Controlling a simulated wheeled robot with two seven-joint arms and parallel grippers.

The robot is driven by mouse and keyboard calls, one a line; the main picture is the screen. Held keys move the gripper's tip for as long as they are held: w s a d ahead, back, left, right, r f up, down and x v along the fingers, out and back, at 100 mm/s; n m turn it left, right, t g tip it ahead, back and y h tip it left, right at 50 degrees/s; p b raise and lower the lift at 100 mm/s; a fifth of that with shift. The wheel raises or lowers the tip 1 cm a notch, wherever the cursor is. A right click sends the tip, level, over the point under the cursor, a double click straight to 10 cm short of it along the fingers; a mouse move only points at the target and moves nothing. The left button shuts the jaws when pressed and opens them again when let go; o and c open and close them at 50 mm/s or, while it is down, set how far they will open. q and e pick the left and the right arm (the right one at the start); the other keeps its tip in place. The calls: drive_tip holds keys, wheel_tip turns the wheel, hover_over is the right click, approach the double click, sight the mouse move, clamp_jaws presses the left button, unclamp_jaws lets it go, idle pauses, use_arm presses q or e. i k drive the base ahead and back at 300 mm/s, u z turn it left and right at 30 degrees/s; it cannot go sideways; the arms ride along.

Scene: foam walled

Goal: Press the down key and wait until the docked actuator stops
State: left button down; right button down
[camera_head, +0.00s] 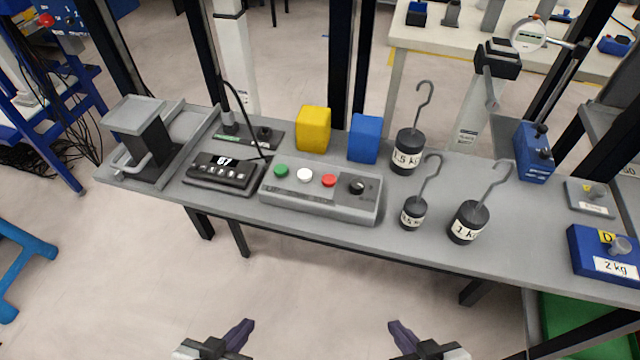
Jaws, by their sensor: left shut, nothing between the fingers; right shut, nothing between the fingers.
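A black handset (223,174) lies on the grey bench at the left, with a lit display (224,161) that seems to read 87 and a row of small pale keys (219,172). The key marks are too small to read, so I cannot tell which is the down key. My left gripper (246,327) and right gripper (396,328) are shut and empty, in front of the bench.
A grey control box (321,190) with green, white and red buttons and a black knob sits right of the handset. Yellow (313,128) and blue (364,138) blocks stand behind it. Hooked weights (469,222) stand to the right. The floor before the bench is clear.

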sight(304, 175)
drive_tip(key=z, duration=1.9)
drive_tip(key=k, duration=0.8)
drive_tip(key=u, duration=1.45)
drive_tip(key=i, duration=0.5)
drive_tip(key=z, duration=0.05)
